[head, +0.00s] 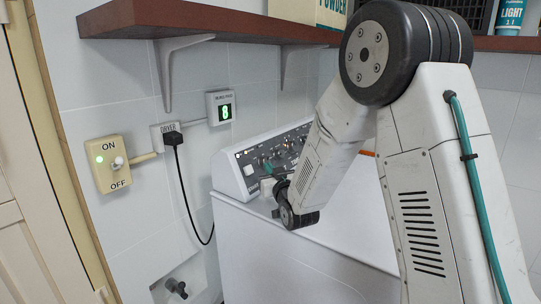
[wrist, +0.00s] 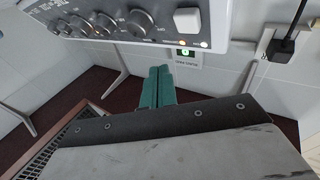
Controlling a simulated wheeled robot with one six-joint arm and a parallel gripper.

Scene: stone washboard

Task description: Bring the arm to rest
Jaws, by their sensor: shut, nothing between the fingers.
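My arm fills the right half of the head view and bends down toward a white machine (head: 300,255). My gripper (head: 268,168) is small there, in front of the machine's control panel (head: 285,148), and partly hidden by my wrist. In the wrist view my gripper (wrist: 158,88) shows as two teal fingers pressed together with nothing between them. The panel with its dark knobs (wrist: 139,22) and a white square button (wrist: 187,21) lies above the fingers in that picture. I cannot tell whether the fingertips touch the panel; a gap seems to show.
A switch marked ON and OFF (head: 110,163) has a green light lit. A black plug (head: 173,138) sits in the wall outlet, its cable hanging down. A small box with a green display (head: 223,110) is on the wall. A dark red shelf (head: 190,20) on brackets overhangs the machine.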

